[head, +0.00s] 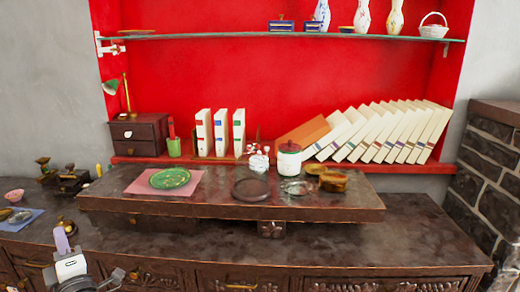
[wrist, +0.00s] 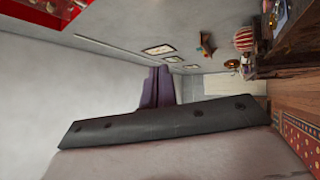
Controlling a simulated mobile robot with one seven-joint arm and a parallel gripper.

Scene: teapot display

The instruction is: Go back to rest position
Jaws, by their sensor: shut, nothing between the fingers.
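My gripper (head: 61,231) is at the lower left of the head view, in front of the long dark sideboard (head: 340,248). Its purple fingers point up and are together, with nothing between them. The fingers also show near the middle of the wrist view (wrist: 155,70), pressed side by side above the dark hand. No object is held. Much of my arm is outside the head view.
A raised dark shelf (head: 340,205) carries a green plate (head: 170,178) on a pink cloth, a lidded jar (head: 289,160) and small dishes. Books (head: 385,130) lean behind. A pink bowl (head: 14,196) stands far left. The front sideboard top is mostly clear.

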